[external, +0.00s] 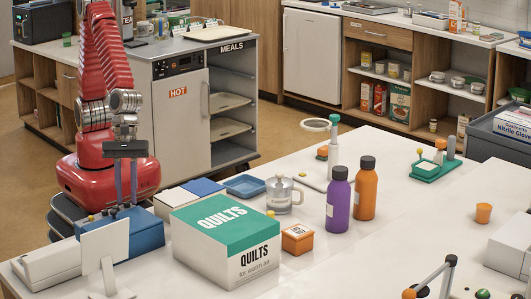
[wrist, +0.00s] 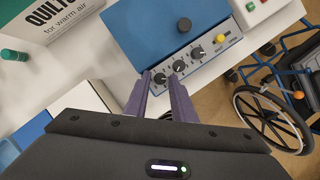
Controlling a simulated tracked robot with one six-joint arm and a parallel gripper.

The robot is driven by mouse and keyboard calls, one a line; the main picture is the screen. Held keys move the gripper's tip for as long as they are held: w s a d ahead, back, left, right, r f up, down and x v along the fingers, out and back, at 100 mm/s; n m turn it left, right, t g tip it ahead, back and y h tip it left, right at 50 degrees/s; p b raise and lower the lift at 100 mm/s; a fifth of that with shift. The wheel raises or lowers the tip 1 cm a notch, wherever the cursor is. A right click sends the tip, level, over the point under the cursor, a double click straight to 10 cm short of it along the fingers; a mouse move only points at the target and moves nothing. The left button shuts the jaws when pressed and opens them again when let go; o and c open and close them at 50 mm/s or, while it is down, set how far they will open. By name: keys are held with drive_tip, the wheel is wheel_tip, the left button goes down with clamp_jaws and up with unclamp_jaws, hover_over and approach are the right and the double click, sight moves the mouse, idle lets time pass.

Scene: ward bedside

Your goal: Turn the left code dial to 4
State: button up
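The blue box with a grey dial panel stands on the bedside surface; its blue top (wrist: 150,30) fills the upper middle of the wrist view. Three black dials with pale pointers sit in a slanting row on the panel: the left dial (wrist: 160,78), the middle dial (wrist: 179,66) and the right dial (wrist: 197,52). Their numbers are too small to read. My gripper (wrist: 159,76) points down with its fingers apart, and the left dial shows between the fingertips. Whether they touch it I cannot tell. In the external view my gripper (external: 123,204) is low at the blue box (external: 148,236).
A black knob (wrist: 184,25) stands on the box top, and a yellow button (wrist: 219,40) is on the panel. The quilts box (external: 225,238) stands close beside. A white tilted panel (external: 104,250) stands in front. A wheelchair (wrist: 272,118) is at the right in the wrist view.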

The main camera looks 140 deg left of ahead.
drive_tip(key=shift+n, duration=0.4)
